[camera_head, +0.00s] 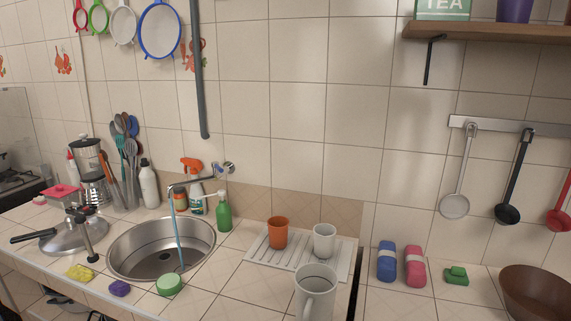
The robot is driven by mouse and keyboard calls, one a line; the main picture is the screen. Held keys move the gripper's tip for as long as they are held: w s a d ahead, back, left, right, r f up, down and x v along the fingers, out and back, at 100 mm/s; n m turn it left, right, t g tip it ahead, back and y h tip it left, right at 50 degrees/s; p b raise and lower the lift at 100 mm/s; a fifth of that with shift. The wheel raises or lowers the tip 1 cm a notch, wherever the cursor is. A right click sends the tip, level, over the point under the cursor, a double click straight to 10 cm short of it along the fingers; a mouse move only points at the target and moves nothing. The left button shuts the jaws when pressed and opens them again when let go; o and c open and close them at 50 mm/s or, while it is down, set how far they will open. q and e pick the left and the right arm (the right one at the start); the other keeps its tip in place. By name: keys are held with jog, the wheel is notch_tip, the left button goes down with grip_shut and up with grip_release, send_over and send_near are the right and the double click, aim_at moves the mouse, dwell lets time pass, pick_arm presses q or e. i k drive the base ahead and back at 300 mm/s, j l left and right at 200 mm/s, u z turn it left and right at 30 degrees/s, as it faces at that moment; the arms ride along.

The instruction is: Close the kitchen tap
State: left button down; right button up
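The kitchen tap (186,186) is mounted on the tiled wall above the sink, its spout reaching out to the left. A blue stream of water (176,228) falls from the spout into the round metal sink (149,264), so the tap is running. The tap's small handle (229,168) sits at the wall, to the right of the spout. It is too small to tell its exact turn. A spray bottle with an orange top (193,185) stands close behind the spout. Neither of my grippers is in view.
A green bottle (223,212) stands right of the sink, near the tap handle. A green sponge (169,285) lies by the front rim. Cups stand on and before the drying rack (262,252). A dark vertical bar (199,75) hangs above the tap.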

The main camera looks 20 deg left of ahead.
aim_at(214, 164)
jog(key=u, duration=1.15)
